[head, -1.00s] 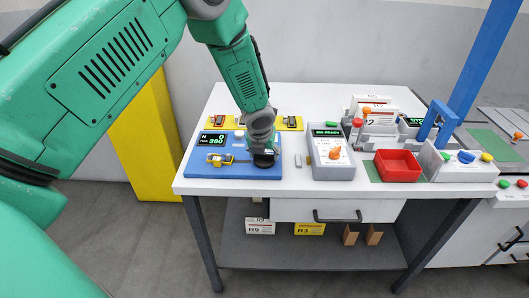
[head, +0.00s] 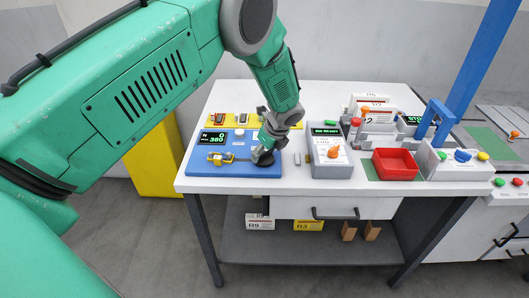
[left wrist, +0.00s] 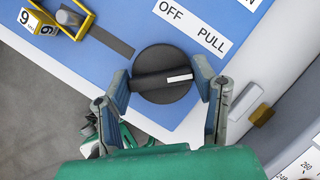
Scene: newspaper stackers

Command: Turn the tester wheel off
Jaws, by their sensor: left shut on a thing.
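The tester wheel is a round black knob with a raised bar and a white mark; it shows in the left wrist view (left wrist: 162,92) and on the blue tester panel (head: 213,171) in the head view. The white mark lies on the bar's right half, below the OFF and PULL labels (left wrist: 190,24). My left gripper (head: 264,152) reaches down to the wheel at the panel's right front corner. In the left wrist view, its fingers (left wrist: 166,84) are on either side of the knob, shut on it. The panel display (head: 212,138) reads N 0 and 380. My right gripper is not seen.
A grey device (head: 330,168) with an orange knob stands just right of the panel. Further right are a red tray (head: 397,164) and a white button box (head: 458,171). A yellow plate (head: 230,118) lies behind the panel. The table's front edge is close.

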